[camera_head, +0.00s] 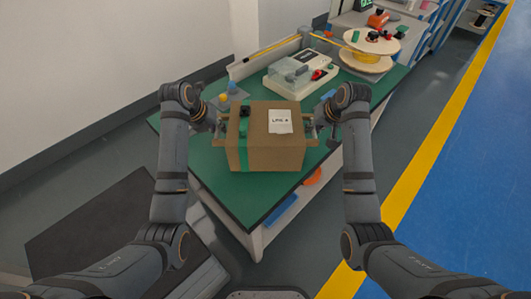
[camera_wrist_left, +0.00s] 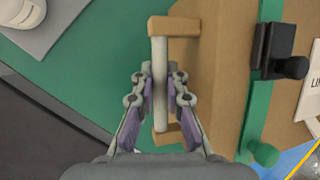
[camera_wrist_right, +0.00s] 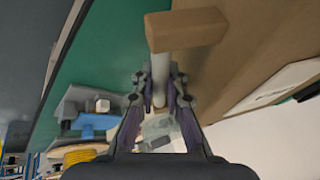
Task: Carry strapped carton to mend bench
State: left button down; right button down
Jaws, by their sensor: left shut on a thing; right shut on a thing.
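The brown carton (camera_head: 262,150) has a green strap (camera_head: 243,148) with a dark buckle (camera_wrist_left: 275,50) and a white label (camera_head: 280,121). It is over the green-topped bench (camera_head: 215,172); I cannot tell whether its base touches the top. My left gripper (camera_head: 219,128) is shut on the handle at the carton's left side; the bar (camera_wrist_left: 159,75) stands between the fingers in the left wrist view. My right gripper (camera_head: 312,130) is shut on the right handle, whose wooden end block (camera_wrist_right: 187,29) shows in the right wrist view. The carton's underside is hidden.
A pale machine with a clear cover (camera_head: 292,75) and a yellow cable spool (camera_head: 370,52) stand farther back on the bench. Small blue and orange items (camera_head: 228,90) lie at its left edge. A white wall is at left; blue floor (camera_head: 470,180) is at right.

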pick_arm(q)
jog(key=shift+a+f+b, duration=0.1)
jog(key=shift+f+b, duration=0.2)
jog(key=shift+f, duration=0.25)
pick_arm(e)
jog(key=shift+f, duration=0.55)
pick_arm(q)
jog(key=c, duration=1.4)
grip_release()
jog(key=shift+s+r, duration=0.1)
jog(key=shift+r, duration=0.15)
pick_arm(e)
jog(key=c, duration=1.4)
grip_release()
jog(key=shift+s+r, duration=0.1)
jog(key=shift+r, duration=0.1)
pick_arm(q)
jog(key=v, duration=0.7)
jog(key=shift+r, duration=0.2)
pick_arm(e)
jog(key=v, duration=0.7)
jog(key=shift+d+r, duration=0.1)
jog(key=shift+r, duration=0.15)
pick_arm(q)
jog(key=shift+s+f, duration=0.1)
pick_arm(e)
jog(key=shift+s+f, duration=0.1)
